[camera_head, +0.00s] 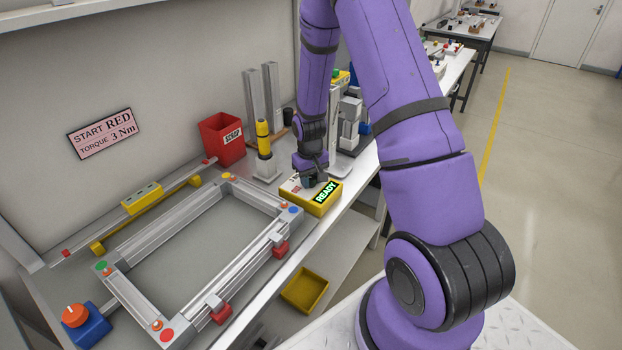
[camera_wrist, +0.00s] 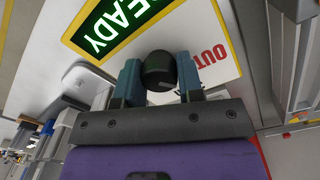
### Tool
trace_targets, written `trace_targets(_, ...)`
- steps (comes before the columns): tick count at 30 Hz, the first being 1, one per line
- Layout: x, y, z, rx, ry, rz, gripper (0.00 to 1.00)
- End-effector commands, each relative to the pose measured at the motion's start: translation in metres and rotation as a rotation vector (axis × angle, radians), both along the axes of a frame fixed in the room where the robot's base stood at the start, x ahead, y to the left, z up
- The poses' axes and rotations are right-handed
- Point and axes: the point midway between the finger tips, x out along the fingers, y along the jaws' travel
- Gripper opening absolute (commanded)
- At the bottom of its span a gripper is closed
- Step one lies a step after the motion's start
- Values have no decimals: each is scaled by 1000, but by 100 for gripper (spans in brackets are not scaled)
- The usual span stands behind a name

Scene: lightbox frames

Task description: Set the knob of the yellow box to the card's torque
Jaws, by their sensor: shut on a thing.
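The yellow box (camera_head: 318,205) sits on the bench, with a white top and a green READY display (camera_head: 326,192). My gripper (camera_head: 311,180) is over the box, pointing down. In the wrist view the two fingers of my gripper (camera_wrist: 160,80) are shut on a round black knob (camera_wrist: 158,68) on the box's white face. The knob's pointer and most of the scale are hidden; red letters OUT show beside it. The pink card (camera_head: 102,133) on the wall reads START RED, TORQUE 3 Nm.
An aluminium frame (camera_head: 152,310) with coloured corner discs lies left of the box. A red SCRAP bin (camera_head: 221,140) and a yellow-and-black tool (camera_head: 264,140) in a stand are behind. A blue box with an orange knob (camera_head: 75,316) is at the lower left. A yellow tray (camera_head: 304,290) lies below.

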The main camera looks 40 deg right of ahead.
Motion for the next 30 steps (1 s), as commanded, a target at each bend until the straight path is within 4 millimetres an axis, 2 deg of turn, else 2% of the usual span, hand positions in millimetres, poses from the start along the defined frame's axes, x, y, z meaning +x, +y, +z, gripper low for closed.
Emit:
trace_targets(15, 0, 0, 0, 0, 0, -441, 11)
trace_targets(24, 0, -1, 0, 0, 0, -586, 11)
trace_targets(30, 0, -1, 0, -1, 0, -624, 11)
